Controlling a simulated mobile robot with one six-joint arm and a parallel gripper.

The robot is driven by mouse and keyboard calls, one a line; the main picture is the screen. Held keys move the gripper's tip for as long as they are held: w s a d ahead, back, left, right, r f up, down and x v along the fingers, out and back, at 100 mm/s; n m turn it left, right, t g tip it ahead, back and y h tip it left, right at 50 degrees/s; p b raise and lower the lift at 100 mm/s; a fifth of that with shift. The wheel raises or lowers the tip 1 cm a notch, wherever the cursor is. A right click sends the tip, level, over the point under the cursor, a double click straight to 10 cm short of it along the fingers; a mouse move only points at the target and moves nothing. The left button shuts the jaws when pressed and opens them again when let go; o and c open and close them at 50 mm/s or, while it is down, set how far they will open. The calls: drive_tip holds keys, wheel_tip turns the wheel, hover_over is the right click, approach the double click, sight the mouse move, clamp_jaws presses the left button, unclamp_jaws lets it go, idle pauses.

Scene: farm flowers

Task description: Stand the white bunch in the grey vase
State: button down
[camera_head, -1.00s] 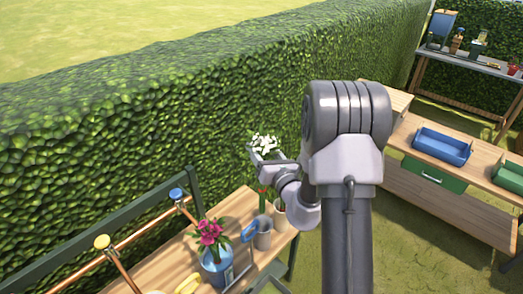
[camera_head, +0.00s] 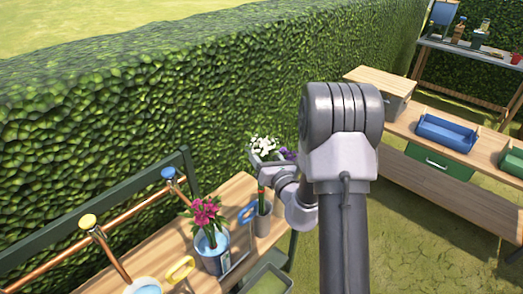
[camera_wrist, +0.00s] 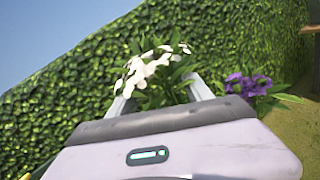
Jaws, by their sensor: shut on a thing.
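The white bunch (camera_head: 264,146) is upright, with white blooms and green leaves above my gripper (camera_head: 262,166). Its stems run down below the fingers, with a red band part way. The grey vase (camera_head: 262,224) stands on the wooden bench directly below. The stems' lower end overlaps the vase mouth in the head view; I cannot tell how deep it is inside. In the wrist view, the white blooms (camera_wrist: 150,68) show between the two fingers of my gripper (camera_wrist: 160,92), which is shut on the bunch. The vase is not in the wrist view.
A pink-flowered plant in a blue pot (camera_head: 211,252) and a blue-handled tool (camera_head: 247,212) stand left of the vase. Purple flowers (camera_head: 287,154) show right of my gripper, also in the wrist view (camera_wrist: 248,86). A green tray (camera_head: 268,280) is in front; a hedge (camera_head: 120,130) is behind.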

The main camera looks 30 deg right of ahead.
wheel_tip(320, 180, down, 10)
drive_tip(key=b, duration=0.7)
drive_tip(key=shift+b, duration=0.35)
drive_tip(key=shift+c, duration=1.8)
unclamp_jaws()
